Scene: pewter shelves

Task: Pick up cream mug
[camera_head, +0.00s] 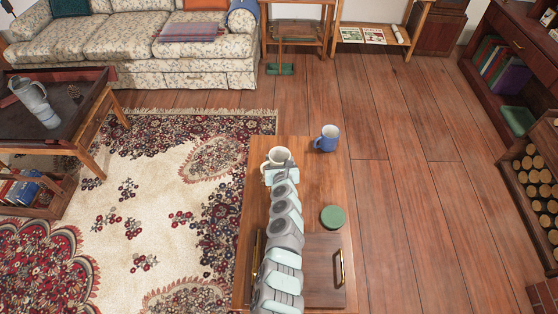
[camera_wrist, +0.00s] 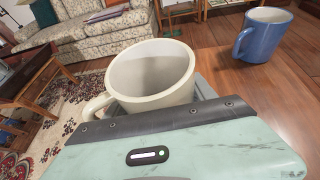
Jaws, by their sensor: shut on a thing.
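The cream mug (camera_head: 277,156) shows at the far end of my arm, over the far part of the wooden table (camera_head: 309,177). In the wrist view the cream mug (camera_wrist: 150,75) fills the middle, tilted, with its open rim toward the camera and its handle at the lower left. My gripper (camera_head: 279,168) is shut on the mug. The gripper body hides the mug's lower part and the fingertips in the wrist view. I cannot tell whether the mug's base touches the table.
A blue mug (camera_head: 326,139) stands close by on the right at the table's far edge; it also shows in the wrist view (camera_wrist: 263,35). A round green item (camera_head: 332,217) and a brown tray (camera_head: 325,290) with brass handles are on the table nearer me.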

